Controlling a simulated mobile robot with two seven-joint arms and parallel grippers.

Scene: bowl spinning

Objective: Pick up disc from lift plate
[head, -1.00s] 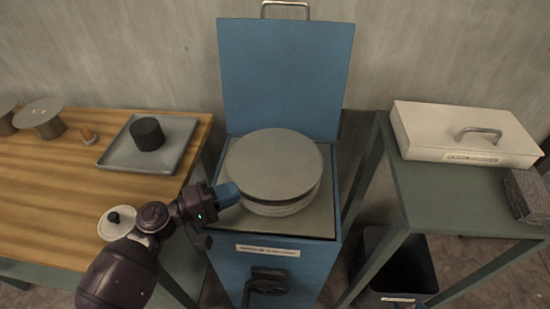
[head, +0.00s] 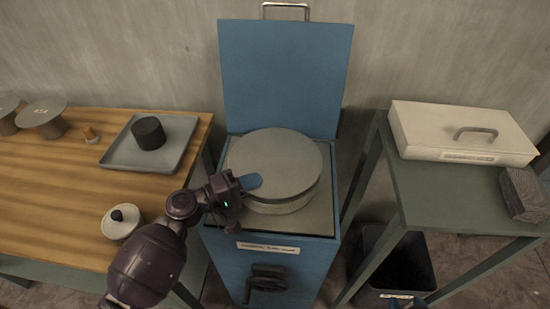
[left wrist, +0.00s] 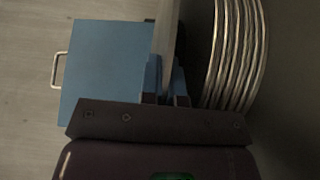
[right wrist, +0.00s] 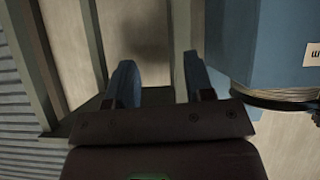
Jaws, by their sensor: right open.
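A grey round disc (head: 275,160) lies flat on top of a stack of similar discs (head: 285,205) in the open blue box (head: 265,275). My left gripper (head: 248,182) is at the disc's left front edge, with one blue finger over its top. In the left wrist view, the top disc (left wrist: 167,40) passes between the close-set fingers, which look shut on it. A gap separates it there from the stack (left wrist: 232,55). The lift plate is hidden under the stack. My right gripper (right wrist: 160,85) is open and empty, low beside the blue box; only its tips show in the head view.
The box's blue lid (head: 285,80) stands upright behind the stack. A green table (head: 440,200) at right carries a white case (head: 465,135). A dark bin (head: 405,265) stands below.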

